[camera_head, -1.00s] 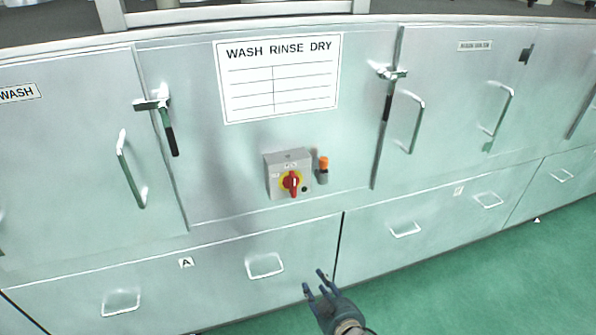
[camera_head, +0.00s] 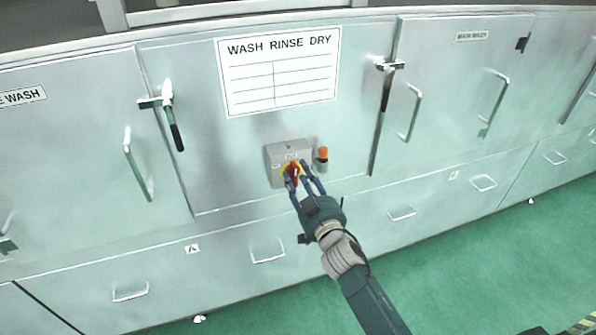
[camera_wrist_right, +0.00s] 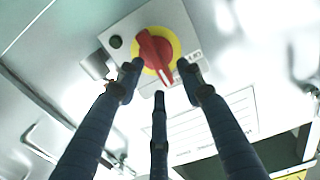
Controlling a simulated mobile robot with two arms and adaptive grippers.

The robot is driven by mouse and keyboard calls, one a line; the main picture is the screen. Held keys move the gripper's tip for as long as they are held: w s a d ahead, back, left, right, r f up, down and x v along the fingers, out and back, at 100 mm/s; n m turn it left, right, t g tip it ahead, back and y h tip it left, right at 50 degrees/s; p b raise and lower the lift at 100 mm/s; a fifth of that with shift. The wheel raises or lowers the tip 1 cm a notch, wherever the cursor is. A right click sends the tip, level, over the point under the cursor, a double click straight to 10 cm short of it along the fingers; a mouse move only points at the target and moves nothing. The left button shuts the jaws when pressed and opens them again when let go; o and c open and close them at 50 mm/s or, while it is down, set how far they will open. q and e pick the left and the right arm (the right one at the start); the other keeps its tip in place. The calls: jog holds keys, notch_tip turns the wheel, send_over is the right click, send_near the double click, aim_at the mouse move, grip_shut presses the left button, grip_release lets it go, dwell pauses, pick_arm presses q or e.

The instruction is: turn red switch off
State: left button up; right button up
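The red switch (camera_head: 293,172) is a rotary handle on a yellow disc, on a grey box fixed to the metal cabinet front. In the right wrist view the red handle (camera_wrist_right: 154,56) shows large at the top and lies at a slant. My right gripper (camera_head: 298,170) is at the switch, its fingers spread around the handle. In the right wrist view its fingertips (camera_wrist_right: 160,80) are apart, with the handle between two of them; I cannot tell if any finger touches it. My left gripper is in no view.
The grey switch box (camera_head: 276,158) has an orange-topped lamp or button (camera_head: 323,154) close on its right. A lever latch (camera_head: 170,115) and door handles stand out from the cabinet. Drawer handles are below. The green floor (camera_head: 480,270) is clear at lower right.

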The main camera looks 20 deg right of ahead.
jog(key=shift+w, duration=0.75)
grip_shut()
jog(key=shift+a+n, duration=0.15)
jog(key=shift+n, duration=0.15)
jog(key=n, duration=0.3)
jog(key=shift+a+n+b, duration=0.3)
jog(key=shift+a+n, duration=0.05)
jog(key=shift+n, duration=0.05)
jog(key=n, duration=0.4)
jog(key=shift+a+f+b, duration=0.25)
jog(key=shift+a+b, duration=0.1)
jog(key=shift+b, duration=0.05)
jog(key=shift+a+f+n+b, duration=0.15)
jog(key=shift+f+n+b, duration=0.1)
jog(key=shift+n, duration=1.35)
jog(key=shift+a+f+n+b, duration=0.15)
jog(key=shift+a+n+b, duration=0.05)
jog(key=shift+n, duration=1.4)
jog(key=shift+a+f+n+b, duration=0.15)
jog(key=shift+f+n+b, duration=0.1)
jog(key=shift+n, duration=1.35)
